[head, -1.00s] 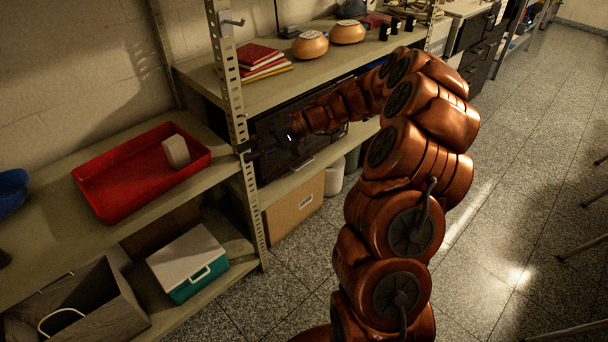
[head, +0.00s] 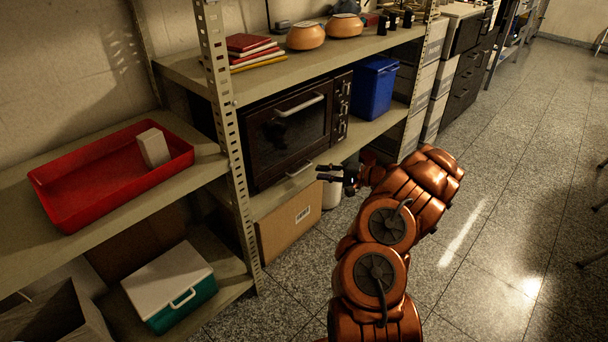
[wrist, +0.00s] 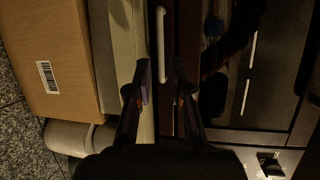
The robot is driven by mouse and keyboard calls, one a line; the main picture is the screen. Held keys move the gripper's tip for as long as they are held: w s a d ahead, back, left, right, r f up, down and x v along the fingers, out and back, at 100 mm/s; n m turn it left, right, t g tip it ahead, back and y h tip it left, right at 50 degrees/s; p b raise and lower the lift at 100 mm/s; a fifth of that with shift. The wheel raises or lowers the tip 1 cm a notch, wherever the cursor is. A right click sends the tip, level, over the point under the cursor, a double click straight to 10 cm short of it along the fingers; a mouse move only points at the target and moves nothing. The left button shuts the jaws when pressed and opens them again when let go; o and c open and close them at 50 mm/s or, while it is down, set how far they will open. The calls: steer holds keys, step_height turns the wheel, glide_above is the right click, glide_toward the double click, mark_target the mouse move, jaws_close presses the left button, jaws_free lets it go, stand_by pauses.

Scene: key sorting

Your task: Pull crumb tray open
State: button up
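The dark toaster oven (head: 262,150) stands on the middle shelf with its door shut. Under the door, the crumb tray's pale handle (head: 299,169) shows at the oven's lower front edge. In the wrist view the tray handle (wrist: 161,45) is an upright pale bar just beyond my fingertips, roughly in line with the gap between them. My gripper (head: 323,173) is open, in front of and to the right of the handle in the head view. Its two fingers (wrist: 164,88) also show apart and empty in the wrist view. I see no contact with the handle.
A blue bin (head: 375,88) stands right of the oven. A shelf post (head: 229,140) rises to its left. A cardboard box (head: 290,222) and a white cylindrical container (head: 331,190) are below. A red tray (head: 60,205) lies on the left shelf. The floor in front is open.

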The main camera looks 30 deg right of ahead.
mark_target(304, 178)
steer(key=b+x, duration=0.1)
steer(key=x, duration=0.4)
steer(key=shift+f, duration=0.15)
steer(key=shift+b+x, duration=0.5)
steer(key=shift+x, duration=0.45)
steer(key=shift+c, duration=0.5)
jaws_close()
